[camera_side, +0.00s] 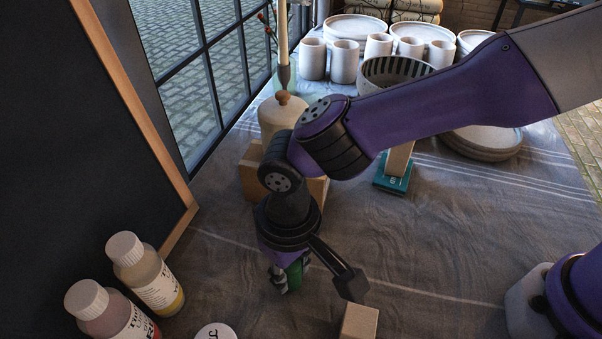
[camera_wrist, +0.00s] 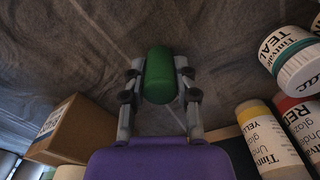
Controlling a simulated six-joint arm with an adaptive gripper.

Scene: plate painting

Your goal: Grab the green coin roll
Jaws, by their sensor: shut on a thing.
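The green coin roll (camera_wrist: 158,76) is a short green cylinder between the two fingers of my gripper (camera_wrist: 160,85) in the wrist view. The fingers touch it on both sides and my gripper is shut on it. In the side view the green roll (camera_side: 295,274) shows partly below my gripper (camera_side: 283,276), just over or on the grey cloth. The side view does not show clearly whether it touches the cloth.
Glaze bottles (camera_side: 146,272) stand at the lower left by a dark board. A white-lidded jar (camera_side: 215,332) and a wooden block (camera_side: 359,322) are at the front. A cardboard box (camera_side: 252,172) stands behind my gripper. Cups (camera_side: 344,62) and a bowl (camera_side: 392,74) stand farther back.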

